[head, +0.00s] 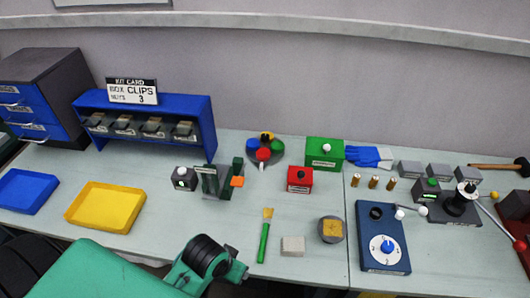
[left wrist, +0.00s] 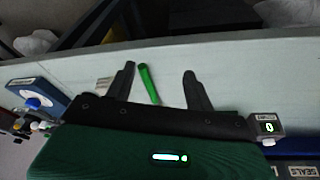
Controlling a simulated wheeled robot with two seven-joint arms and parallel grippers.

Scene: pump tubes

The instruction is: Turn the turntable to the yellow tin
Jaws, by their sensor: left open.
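The turntable (head: 251,157) is a dark round disc at the back middle of the table in the head view. My right gripper is not in view.
A green box (head: 325,153) and red box (head: 299,180) stand right of the turntable. A grey-green fixture (head: 208,182) stands to its left. The brush (head: 264,235) and a pale block (head: 292,246) lie in front. A blue dial panel (head: 384,270) is at right.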

